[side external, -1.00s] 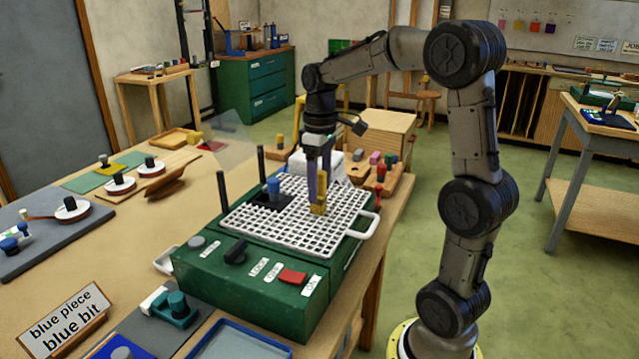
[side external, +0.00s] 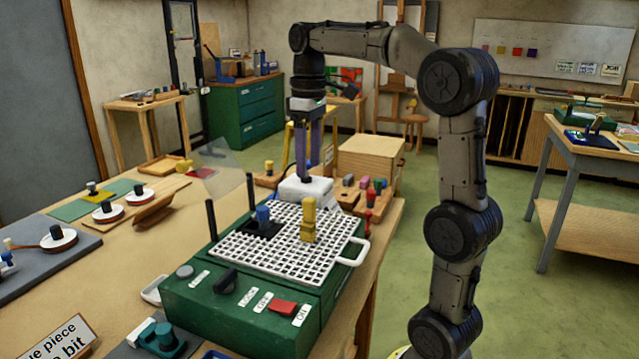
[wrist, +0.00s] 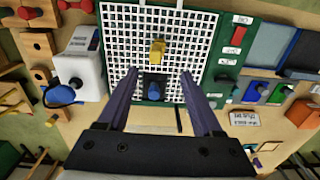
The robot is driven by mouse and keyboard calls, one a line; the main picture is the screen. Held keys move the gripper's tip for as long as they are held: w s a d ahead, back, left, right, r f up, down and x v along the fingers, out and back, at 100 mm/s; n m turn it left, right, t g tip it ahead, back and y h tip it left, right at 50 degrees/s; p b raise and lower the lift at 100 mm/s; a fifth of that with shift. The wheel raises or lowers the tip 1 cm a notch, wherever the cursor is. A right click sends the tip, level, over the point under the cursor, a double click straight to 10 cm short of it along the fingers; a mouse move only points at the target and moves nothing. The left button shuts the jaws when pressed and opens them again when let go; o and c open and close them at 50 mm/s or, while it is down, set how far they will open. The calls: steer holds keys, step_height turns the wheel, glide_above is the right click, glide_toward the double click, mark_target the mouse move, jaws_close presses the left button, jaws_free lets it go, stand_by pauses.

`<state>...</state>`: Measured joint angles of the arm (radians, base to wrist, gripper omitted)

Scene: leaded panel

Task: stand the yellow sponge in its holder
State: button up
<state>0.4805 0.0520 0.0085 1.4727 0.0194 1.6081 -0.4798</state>
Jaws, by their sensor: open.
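A yellow block-like piece with a narrower top (side external: 308,220) stands upright on the white grid (side external: 262,252) of the green machine; it also shows in the wrist view (wrist: 157,50). It looks like the sponge, but I cannot tell for sure. I cannot make out a separate holder around it. My gripper (side external: 307,178) is above and behind the yellow piece, apart from it. In the wrist view my gripper (wrist: 159,74) has its two purple fingers spread wide, with nothing between them.
A blue knob (side external: 263,215) stands in a black square beside the yellow piece. Two black posts rise on the machine's left. A white box (side external: 305,190) and a wooden rack of coloured pegs (side external: 368,188) stand behind the grid. A red switch (side external: 282,307) is at the front.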

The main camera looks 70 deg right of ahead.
steer(key=s+a+f+t, duration=0.5)
steer(key=s+a+f, duration=0.6)
steer(key=s+a, duration=0.2)
steer(key=shift+s+a+f+t, duration=0.3)
steer(key=shift+s+a, duration=0.1)
steer(key=shift+a, duration=0.75)
steer(key=shift+r, duration=0.1)
